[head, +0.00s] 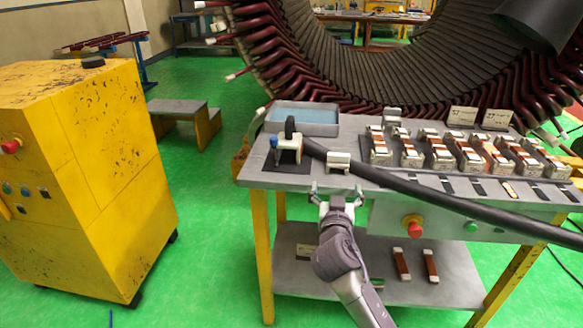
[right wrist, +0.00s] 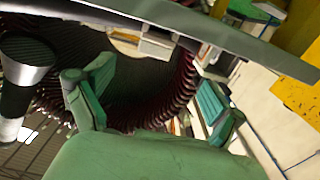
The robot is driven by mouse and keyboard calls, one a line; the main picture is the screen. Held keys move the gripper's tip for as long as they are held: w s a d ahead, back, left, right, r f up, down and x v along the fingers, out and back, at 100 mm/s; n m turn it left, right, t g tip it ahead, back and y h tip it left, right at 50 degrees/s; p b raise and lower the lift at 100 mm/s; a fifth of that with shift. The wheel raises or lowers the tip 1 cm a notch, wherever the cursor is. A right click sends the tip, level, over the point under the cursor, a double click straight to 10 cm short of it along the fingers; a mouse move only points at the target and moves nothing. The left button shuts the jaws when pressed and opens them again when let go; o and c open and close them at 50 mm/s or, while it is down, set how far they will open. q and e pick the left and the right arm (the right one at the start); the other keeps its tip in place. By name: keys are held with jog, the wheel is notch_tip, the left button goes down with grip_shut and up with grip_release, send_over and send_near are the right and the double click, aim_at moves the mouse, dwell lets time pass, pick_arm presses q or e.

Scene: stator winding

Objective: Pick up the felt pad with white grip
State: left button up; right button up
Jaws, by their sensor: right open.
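A small pale block (head: 338,160), which looks like the white grip of the felt pad, stands at the front edge of the grey workbench (head: 258,178). A felt pad under it is too small to make out. My right gripper (head: 335,188) is open and empty, just in front of and below it, with the fingers spread near the bench edge. In the right wrist view the two green fingers (right wrist: 155,98) are wide apart with nothing between them. My left gripper is out of view.
A thick black hose (head: 430,188) crosses the bench front to the right. A black mat with a white-and-blue tool (head: 288,148), a blue-lined tray (head: 303,118) and several coil blocks (head: 440,155) occupy the bench. A yellow cabinet (head: 80,190) stands left, across open green floor.

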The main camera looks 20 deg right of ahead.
aim_at(338, 160)
jog(key=x, duration=0.5)
jog(key=r+x, duration=0.1)
jog(key=x, duration=0.2)
jog(key=shift+d+p, duration=0.15)
jog(key=shift+p, duration=0.25)
jog(key=shift+w+d, duration=0.25)
jog(key=shift+w, duration=0.1)
jog(key=x, duration=0.5)
jog(key=shift+d+f+p, duration=0.1)
jog(key=shift+f+p, duration=0.05)
jog(key=shift+p, duration=0.25)
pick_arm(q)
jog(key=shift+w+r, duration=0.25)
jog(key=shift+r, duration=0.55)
pick_arm(e)
jog(key=shift+s, duration=0.1)
jog(key=shift+c, duration=0.4)
jog(key=c, duration=1.2)
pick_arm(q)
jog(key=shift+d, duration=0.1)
